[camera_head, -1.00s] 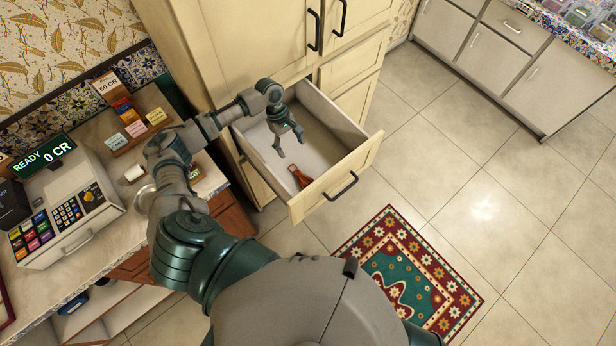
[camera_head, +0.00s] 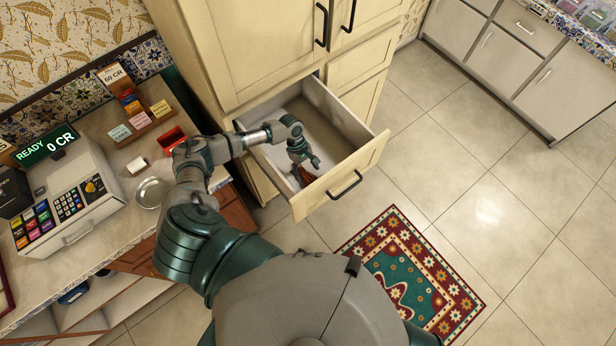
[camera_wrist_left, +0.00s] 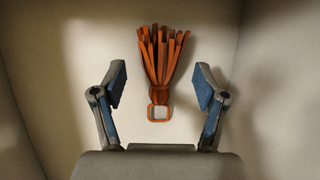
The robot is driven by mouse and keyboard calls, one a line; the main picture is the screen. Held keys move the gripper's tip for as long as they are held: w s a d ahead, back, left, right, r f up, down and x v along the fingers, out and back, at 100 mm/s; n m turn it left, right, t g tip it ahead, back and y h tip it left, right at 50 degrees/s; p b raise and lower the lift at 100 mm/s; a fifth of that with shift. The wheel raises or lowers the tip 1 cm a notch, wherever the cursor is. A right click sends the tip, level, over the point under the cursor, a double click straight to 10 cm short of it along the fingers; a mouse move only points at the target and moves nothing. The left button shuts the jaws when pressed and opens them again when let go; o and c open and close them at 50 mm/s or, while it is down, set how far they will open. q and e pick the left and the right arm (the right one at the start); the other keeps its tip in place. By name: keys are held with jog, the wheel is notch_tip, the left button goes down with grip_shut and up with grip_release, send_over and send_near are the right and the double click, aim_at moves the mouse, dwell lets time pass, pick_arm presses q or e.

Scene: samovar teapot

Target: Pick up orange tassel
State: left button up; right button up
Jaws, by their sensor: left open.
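The orange tassel (camera_wrist_left: 160,60) lies on the drawer floor. In the left wrist view its strands fan toward the top and its square loop points toward my gripper. In the head view the tassel (camera_head: 305,177) is partly hidden behind my left gripper (camera_head: 308,172). My left gripper (camera_wrist_left: 159,92) is open and empty in the left wrist view. Its two blue-padded fingers are to either side of the tassel's lower end, apart from it. The open drawer (camera_head: 352,180) is around the gripper and tassel. My right gripper is not in view.
The drawer walls enclose the gripper, with the cabinet (camera_head: 235,50) behind. A counter at left carries a cash register (camera_head: 70,205), a round metal dish (camera_head: 151,192) and a red box (camera_head: 172,138). A patterned rug (camera_head: 412,275) lies on the open tiled floor.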

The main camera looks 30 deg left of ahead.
aim_at(308, 176)
pick_arm(q)
jog(key=shift+x, duration=1.55)
jog(key=c, duration=1.1)
jog(key=shift+r, duration=0.2)
jog(key=shift+r, duration=0.25)
jog(key=r, duration=0.3)
jog(key=shift+w+d, duration=0.15)
jog(key=shift+w, duration=0.1)
jog(key=w+d+b, duration=0.1)
jog(key=w+d, duration=0.1)
jog(key=w, duration=0.2)
jog(key=w+d+b, duration=0.2)
jog(key=w, duration=0.2)
jog(key=w+d+r+b, duration=0.1)
jog(key=w+d, duration=0.1)
jog(key=w, duration=0.3)
jog(key=shift+w+d+b, duration=0.1)
jog(key=shift+d+b, duration=0.25)
jog(key=shift+d, duration=0.05)
jog(key=shift+w+d+r, duration=0.1)
jog(key=shift+w, duration=0.25)
